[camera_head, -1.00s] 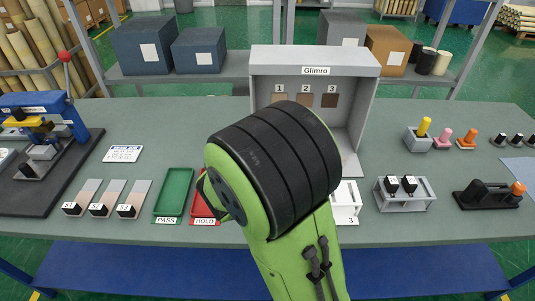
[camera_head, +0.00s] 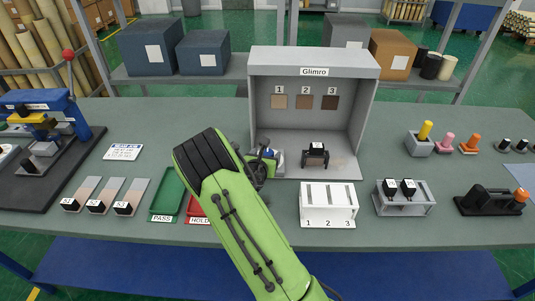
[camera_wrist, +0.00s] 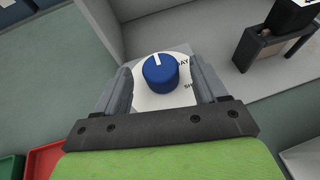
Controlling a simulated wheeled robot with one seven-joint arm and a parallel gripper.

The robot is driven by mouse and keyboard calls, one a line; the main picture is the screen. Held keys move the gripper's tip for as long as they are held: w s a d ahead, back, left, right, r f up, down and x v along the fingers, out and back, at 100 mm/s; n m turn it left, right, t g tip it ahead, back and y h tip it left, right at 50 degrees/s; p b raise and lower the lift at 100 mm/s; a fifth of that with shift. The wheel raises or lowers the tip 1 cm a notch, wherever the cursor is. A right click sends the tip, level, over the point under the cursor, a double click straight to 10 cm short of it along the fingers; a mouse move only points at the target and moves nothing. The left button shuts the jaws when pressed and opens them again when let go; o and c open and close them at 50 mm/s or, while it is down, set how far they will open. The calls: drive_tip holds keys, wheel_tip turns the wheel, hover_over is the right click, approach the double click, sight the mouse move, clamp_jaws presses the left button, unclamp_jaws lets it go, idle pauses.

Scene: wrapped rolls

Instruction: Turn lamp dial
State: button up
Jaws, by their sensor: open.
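The lamp dial (camera_wrist: 160,73) is a blue knob with a white pointer line, on a white round plate in the wrist view. Its pointer aims up and slightly left in the picture. "DAY" is printed to its upper right and a partly hidden label starting "SH" to its lower right. My gripper (camera_wrist: 161,68) is open, with one finger on each side of the knob and gaps between. In the head view my gripper (camera_head: 262,166) is at the left front corner of the grey "Glimro" light booth (camera_head: 314,60); my arm hides part of that area.
A white rack (camera_head: 328,203) marked 1, 2, 3 stands in front. The green PASS tray (camera_head: 169,190) and red HOLD tray (camera_head: 196,211) lie left, near my arm.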

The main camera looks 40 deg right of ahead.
sight(267, 154)
drive_tip(key=x, duration=0.3)
drive_tip(key=shift+d, duration=0.1)
drive_tip(key=shift+c, duration=0.4)
drive_tip(key=c, duration=0.9)
